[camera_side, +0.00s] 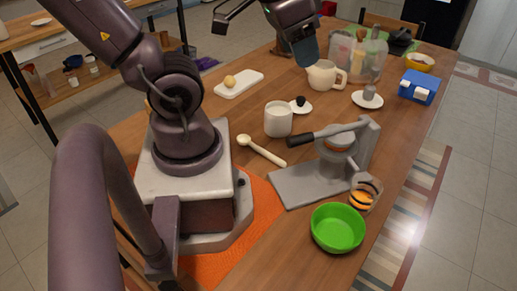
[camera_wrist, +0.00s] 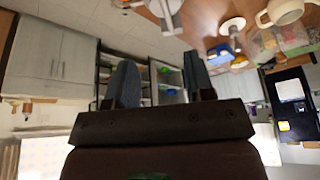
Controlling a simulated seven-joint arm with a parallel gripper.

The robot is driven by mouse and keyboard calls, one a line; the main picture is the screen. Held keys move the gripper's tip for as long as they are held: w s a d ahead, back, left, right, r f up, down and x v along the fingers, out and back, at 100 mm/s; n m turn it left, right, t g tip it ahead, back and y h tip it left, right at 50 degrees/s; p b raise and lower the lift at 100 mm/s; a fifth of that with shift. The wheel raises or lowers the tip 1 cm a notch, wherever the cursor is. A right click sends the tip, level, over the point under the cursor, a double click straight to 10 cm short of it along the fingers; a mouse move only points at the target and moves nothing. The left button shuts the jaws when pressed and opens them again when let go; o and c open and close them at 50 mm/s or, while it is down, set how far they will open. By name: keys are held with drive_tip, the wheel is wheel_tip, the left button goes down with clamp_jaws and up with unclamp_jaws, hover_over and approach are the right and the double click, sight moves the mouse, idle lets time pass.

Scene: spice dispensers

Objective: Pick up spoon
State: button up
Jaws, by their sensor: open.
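A cream spoon (camera_side: 263,151) lies on the wooden table in the side view, just in front of a white canister (camera_side: 278,119). Its round bowl end points left, toward my base, and its handle runs down to the right. My gripper (camera_side: 306,52) is raised above the back of the table, well above and behind the spoon. In the wrist view the gripper's two fingers (camera_wrist: 160,85) stand wide apart with nothing between them. The spoon is not visible in the wrist view.
A grey press (camera_side: 297,185) with a dark handle stands right of the spoon, with a green bowl (camera_side: 338,227) in front. A cream pitcher (camera_side: 321,76), a white board (camera_side: 240,84) and a blue box (camera_side: 418,86) stand farther back. Bare table lies left of the canister.

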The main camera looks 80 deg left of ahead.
drive_tip(key=a+f+n+g, duration=0.2)
drive_tip(key=a+f+g, duration=0.1)
drive_tip(key=a+f, duration=0.3)
drive_tip(key=m+g, duration=0.1)
drive_tip(key=m, duration=1.2)
hover_over(266, 151)
wheel_tip(266, 151, down, 14)
drive_tip(key=shift+h, duration=0.4)
drive_tip(key=shift+f, duration=6.45)
clamp_jaws()
